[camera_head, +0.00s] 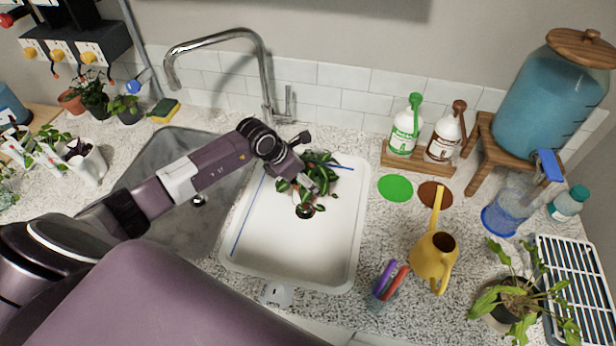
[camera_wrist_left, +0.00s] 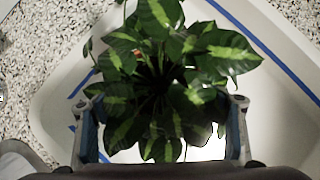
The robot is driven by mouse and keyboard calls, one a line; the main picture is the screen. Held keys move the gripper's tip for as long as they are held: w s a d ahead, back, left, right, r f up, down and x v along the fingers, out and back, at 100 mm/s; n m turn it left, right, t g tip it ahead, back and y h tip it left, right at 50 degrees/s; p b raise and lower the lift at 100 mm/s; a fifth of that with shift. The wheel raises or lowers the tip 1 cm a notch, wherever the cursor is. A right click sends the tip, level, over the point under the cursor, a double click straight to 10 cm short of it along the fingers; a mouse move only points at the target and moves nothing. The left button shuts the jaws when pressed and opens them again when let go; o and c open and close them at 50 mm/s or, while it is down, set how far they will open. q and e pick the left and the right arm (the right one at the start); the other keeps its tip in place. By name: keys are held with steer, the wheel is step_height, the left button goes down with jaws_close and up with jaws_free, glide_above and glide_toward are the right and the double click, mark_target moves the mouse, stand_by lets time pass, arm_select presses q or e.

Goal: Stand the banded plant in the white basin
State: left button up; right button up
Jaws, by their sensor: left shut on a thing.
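The leafy plant in my left gripper (camera_head: 306,168) has dark green leaves with pale stripes; this plant (camera_head: 322,176) is over the far part of the white basin (camera_head: 290,252). In the left wrist view the plant (camera_wrist_left: 165,85) fills the space between the two fingers of the left gripper (camera_wrist_left: 164,103), which is shut on it. Its leaves hide the pot, so I cannot see any band on it or tell whether it touches the basin floor. The basin also shows in the wrist view (camera_wrist_left: 285,110). My right gripper is not in view.
A grey sink (camera_head: 160,165) lies left of the basin, with a tall faucet (camera_head: 265,80) behind. A yellow watering can (camera_head: 434,255), a pen cup (camera_head: 385,285) and another potted plant (camera_head: 512,300) stand to the right. The basin's near part is clear.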

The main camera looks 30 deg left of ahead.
arm_select(q)
steer(key=o, duration=1.6)
steer(key=b+v, duration=0.2)
steer(key=v, duration=1)
steer(key=shift+r, duration=0.15)
